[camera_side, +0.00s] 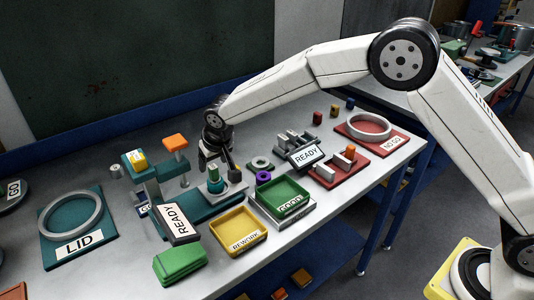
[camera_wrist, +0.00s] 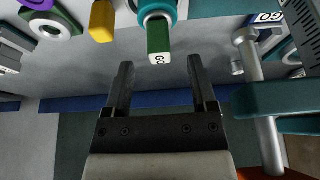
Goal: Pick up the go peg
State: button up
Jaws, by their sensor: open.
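The go peg is a dark green peg with a white GO label (camera_wrist: 158,44), seen in the wrist view just beyond my fingertips and between their lines. Its other end sits in a teal round holder with a pale ring (camera_wrist: 156,12). In the side view the green peg (camera_side: 213,173) stands on the teal fixture (camera_side: 205,206). My gripper (camera_wrist: 161,64) is open and empty, with one black finger to each side of the peg's line. In the side view my gripper (camera_side: 221,163) hangs close above the peg, partly in front of it. I cannot tell if they touch.
A yellow peg (camera_wrist: 102,20) and a purple ring (camera_side: 263,177) are close by. A teal post with a metal rod (camera_wrist: 262,105) rises beside the fingers. A yellow REWORK tray (camera_side: 238,250), green GOOD tray (camera_side: 300,207) and READY sign (camera_side: 174,222) stand in front.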

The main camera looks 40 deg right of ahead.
aim_at(214, 175)
jog(key=shift+x, duration=1.35)
grip_shut()
